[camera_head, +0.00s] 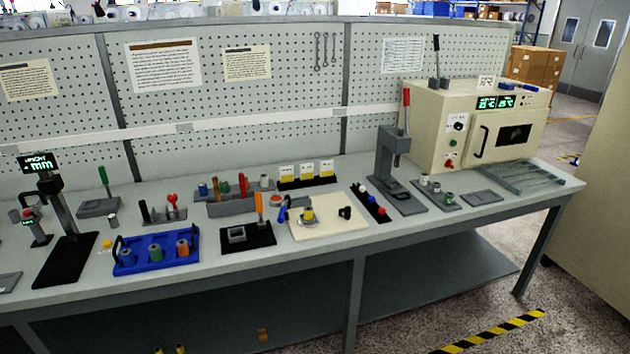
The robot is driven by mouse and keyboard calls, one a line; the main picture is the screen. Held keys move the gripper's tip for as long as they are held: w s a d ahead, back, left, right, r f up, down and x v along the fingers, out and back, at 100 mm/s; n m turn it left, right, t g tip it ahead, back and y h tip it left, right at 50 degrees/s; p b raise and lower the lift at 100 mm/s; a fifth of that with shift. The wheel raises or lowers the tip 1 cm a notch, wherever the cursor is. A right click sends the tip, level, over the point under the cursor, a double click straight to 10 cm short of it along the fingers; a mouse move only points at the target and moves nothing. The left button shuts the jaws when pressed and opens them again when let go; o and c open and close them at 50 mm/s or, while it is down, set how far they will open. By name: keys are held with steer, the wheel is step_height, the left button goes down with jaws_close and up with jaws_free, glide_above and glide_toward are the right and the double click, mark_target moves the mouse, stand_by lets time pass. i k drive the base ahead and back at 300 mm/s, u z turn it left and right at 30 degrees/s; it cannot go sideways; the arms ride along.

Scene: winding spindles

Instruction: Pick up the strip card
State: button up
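I cannot tell for certain which thing is the strip card. Three small white and yellow cards (307,170) stand upright in a row in a black holder (311,184) at the back of the bench. Another small pale card (486,82) stands on top of the cream oven (431,132) at the right. My gripper is not in view, so its state does not show.
The grey bench (400,226) holds a blue tray (152,268) with several spools, a cream board (340,228), a lever press (389,160) and a height gauge (64,222). A pegboard (260,110) with posted sheets closes the back. Floor shows at the lower right.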

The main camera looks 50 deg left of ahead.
mark_target(326, 167)
steer(key=u, duration=2.6)
steer(key=i, duration=0.75)
steer(key=z, duration=0.15)
